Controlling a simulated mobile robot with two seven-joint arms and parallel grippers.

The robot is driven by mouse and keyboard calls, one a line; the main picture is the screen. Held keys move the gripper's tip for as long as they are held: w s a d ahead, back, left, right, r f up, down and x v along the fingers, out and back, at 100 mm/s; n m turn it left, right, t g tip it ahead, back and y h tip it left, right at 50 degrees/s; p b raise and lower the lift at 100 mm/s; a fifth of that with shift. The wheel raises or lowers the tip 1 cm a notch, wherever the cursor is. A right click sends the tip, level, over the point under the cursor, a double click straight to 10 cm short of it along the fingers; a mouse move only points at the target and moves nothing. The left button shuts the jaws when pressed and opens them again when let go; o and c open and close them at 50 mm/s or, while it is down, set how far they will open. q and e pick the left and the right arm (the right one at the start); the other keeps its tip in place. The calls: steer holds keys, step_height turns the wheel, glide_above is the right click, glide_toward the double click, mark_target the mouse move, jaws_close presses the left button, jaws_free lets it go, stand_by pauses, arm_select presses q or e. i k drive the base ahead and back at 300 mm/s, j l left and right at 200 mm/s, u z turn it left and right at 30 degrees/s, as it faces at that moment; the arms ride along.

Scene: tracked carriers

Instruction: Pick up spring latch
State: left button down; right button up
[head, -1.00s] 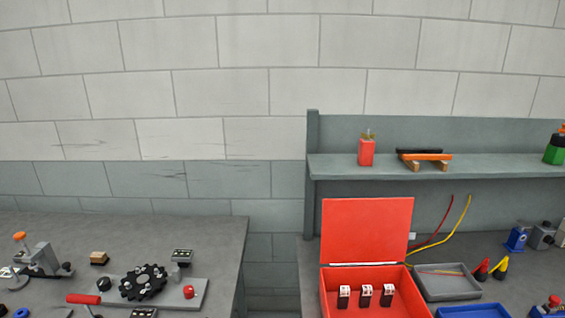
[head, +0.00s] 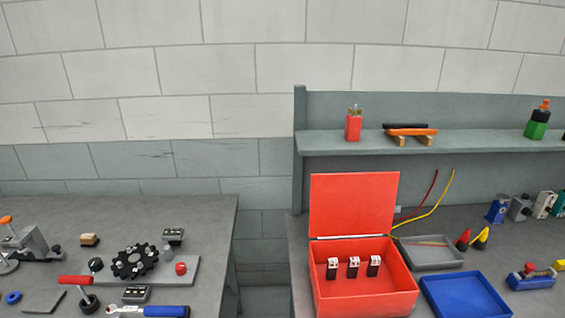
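I cannot tell for sure which part is the spring latch. On the left table, a small dark block with light studs (head: 173,236) stands behind the right end of a grey plate (head: 191,276). A similar block (head: 137,294) lies in front of the plate. The plate carries a black toothed wheel (head: 134,262) and a red knob (head: 181,268). Three small black-and-white parts, one of them in the middle (head: 353,268), stand in the open red box (head: 395,297) on the right bench. Neither of my grippers is in view.
A grey clamp (head: 35,243), a wooden block (head: 89,240), a red-handled tool (head: 76,281) and a blue-handled tool (head: 166,311) crowd the left table. A gap separates the tables. A blue tray (head: 463,296) and grey tray (head: 431,253) sit right of the box.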

mark_target(543, 279)
steer(key=z, duration=2)
steer(key=i+l+z, duration=0.15)
steer(key=z, duration=0.95)
steer(key=i, duration=3.2)
steer(key=i+l+u, duration=0.15)
steer(key=i+u, duration=0.2)
steer(key=i, duration=0.15)
steer(key=i+l+u, duration=0.4)
steer(key=i, duration=0.15)
steer(key=j, duration=0.1)
